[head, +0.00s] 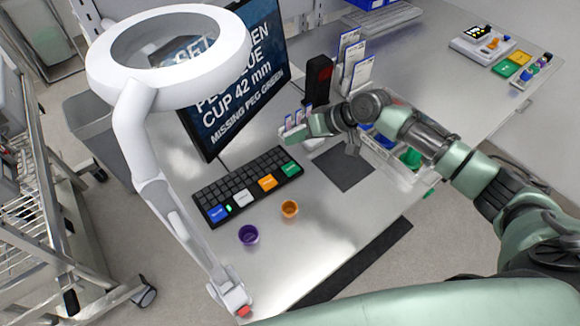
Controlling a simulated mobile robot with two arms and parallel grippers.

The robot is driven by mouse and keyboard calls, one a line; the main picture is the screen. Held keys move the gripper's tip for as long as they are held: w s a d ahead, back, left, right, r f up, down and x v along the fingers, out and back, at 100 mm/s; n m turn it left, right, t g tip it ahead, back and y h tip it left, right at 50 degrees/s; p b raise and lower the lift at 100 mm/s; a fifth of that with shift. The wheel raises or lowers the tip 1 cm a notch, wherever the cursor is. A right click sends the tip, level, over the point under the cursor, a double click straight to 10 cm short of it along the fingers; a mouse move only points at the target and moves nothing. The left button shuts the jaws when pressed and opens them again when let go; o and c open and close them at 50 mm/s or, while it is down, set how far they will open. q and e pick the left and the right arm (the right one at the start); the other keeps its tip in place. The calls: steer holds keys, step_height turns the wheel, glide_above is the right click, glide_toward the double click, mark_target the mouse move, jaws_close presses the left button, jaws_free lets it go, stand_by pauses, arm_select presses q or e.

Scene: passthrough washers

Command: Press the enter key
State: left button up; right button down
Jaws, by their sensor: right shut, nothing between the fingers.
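A black keyboard (245,186) lies on the steel bench in front of the monitor. Its front row has large coloured keys: a blue key (217,213), a white key, an orange key (267,182) and a green key (290,168). The key labels are too small to read, so I cannot tell which is enter. My right gripper (284,136) is shut and empty, beyond the green key and apart from the keyboard. My left gripper is not in view.
A monitor (238,75) with white text stands behind the keyboard, partly hidden by a white ring lamp (107,66). A purple cup (248,235) and an orange cup (290,209) stand in front of the keyboard. A dark mat (345,168) lies to the right.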

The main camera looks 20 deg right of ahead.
steer(key=b, duration=0.7)
glide_above(294, 169)
step_height(294, 169, down, 8)
steer(key=shift+f, duration=0.4)
stand_by(1.4)
steer(key=shift+f+b, duration=0.35)
steer(key=shift+f, duration=0.05)
steer(key=shift+f+b, duration=0.3)
steer(key=shift+f, duration=0.2)
stand_by(0.5)
steer(key=shift+r, duration=0.1)
steer(key=shift+r+p, duration=0.85)
